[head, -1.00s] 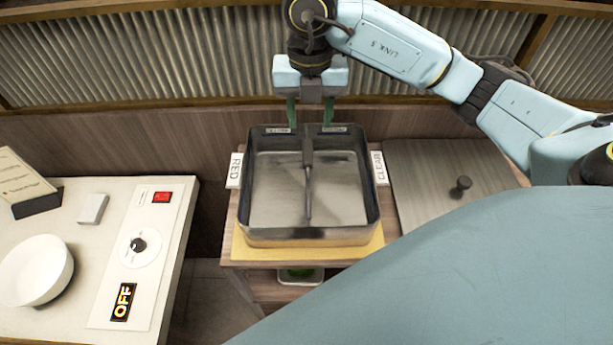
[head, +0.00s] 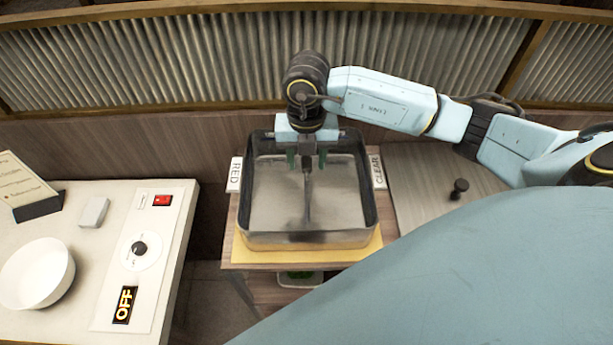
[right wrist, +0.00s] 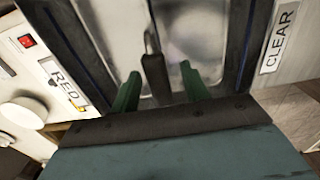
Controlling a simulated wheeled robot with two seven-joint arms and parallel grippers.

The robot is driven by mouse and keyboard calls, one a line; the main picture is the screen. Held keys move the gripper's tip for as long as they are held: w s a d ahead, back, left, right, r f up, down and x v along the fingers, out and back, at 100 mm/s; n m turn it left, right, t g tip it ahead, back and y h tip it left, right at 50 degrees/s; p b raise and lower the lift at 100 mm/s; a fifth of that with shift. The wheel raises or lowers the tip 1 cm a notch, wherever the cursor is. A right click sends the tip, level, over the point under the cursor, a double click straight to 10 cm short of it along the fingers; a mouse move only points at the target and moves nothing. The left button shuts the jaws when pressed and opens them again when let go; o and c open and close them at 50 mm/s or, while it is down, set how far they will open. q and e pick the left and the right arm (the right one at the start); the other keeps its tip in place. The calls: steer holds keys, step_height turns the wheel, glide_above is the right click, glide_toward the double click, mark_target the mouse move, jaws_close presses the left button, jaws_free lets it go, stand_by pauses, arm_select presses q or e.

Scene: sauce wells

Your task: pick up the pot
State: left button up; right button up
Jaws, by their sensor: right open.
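The pot (head: 272,240) is a square metal pan with a thin divider (head: 308,208) down its middle. It stands on a yellow board on a small wooden stand. A dark grip (right wrist: 155,78) on the divider shows in the right wrist view. My right gripper (head: 307,163) is over the far half of the pot, pointing down, with its green fingers apart. In the right wrist view the dark grip lies between the two fingers of my gripper (right wrist: 160,85), with gaps visible on both sides. The gripper hides part of the pot's far wall. My left gripper is not in view.
RED (head: 235,174) and CLEAR (head: 378,171) labels flank the pot. A white counter (head: 80,255) at left holds a bowl (head: 37,272), a dial (head: 139,248) and an OFF display (head: 125,305). A grey lid-like panel with a knob (head: 459,188) is at right. A slatted partition stands behind.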

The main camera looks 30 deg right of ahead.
jaws_close()
steer(key=shift+w+r, duration=0.1)
